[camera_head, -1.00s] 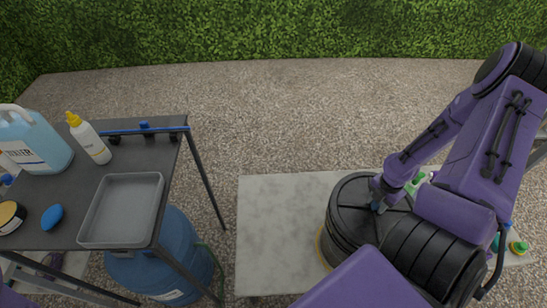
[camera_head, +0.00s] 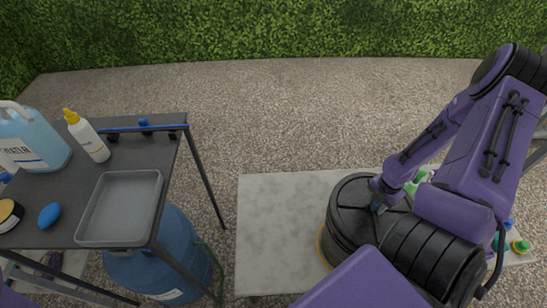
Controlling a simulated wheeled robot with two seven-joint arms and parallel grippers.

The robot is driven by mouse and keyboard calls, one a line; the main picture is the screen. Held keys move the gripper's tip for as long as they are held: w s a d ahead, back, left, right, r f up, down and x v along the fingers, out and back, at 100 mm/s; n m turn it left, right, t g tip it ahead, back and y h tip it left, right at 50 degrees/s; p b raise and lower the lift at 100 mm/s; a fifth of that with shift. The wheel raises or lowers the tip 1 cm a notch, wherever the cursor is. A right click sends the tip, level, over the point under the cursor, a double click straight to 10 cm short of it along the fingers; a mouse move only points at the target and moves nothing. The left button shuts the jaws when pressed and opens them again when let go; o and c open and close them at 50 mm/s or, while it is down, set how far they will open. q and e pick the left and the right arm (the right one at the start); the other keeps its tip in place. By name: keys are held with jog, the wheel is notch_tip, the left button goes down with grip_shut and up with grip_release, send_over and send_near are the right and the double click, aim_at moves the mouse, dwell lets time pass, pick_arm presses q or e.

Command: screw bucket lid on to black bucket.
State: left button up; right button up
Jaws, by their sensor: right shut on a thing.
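The black bucket lid (camera_head: 353,202) lies level on top of the black bucket (camera_head: 335,246), at the right part of the pale bench. A yellowish rim shows low on the bucket's left side. My right gripper (camera_head: 378,207) points down at the middle of the lid and is shut on the lid, on a part its fingers largely hide. My right arm covers the right and front of the lid and bucket, so how well the lid seats there is hidden. My left gripper is out of view.
The pale stone-topped bench (camera_head: 280,225) is bare left of the bucket. Small bottles (camera_head: 519,247) stand at its right end. A dark cart (camera_head: 55,235) at left holds a grey tray (camera_head: 122,207), a jug (camera_head: 32,138) and a white bottle (camera_head: 88,136). A blue drum (camera_head: 165,260) stands below.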

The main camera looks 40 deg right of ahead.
jog(key=shift+f, duration=0.45)
dwell(0.5)
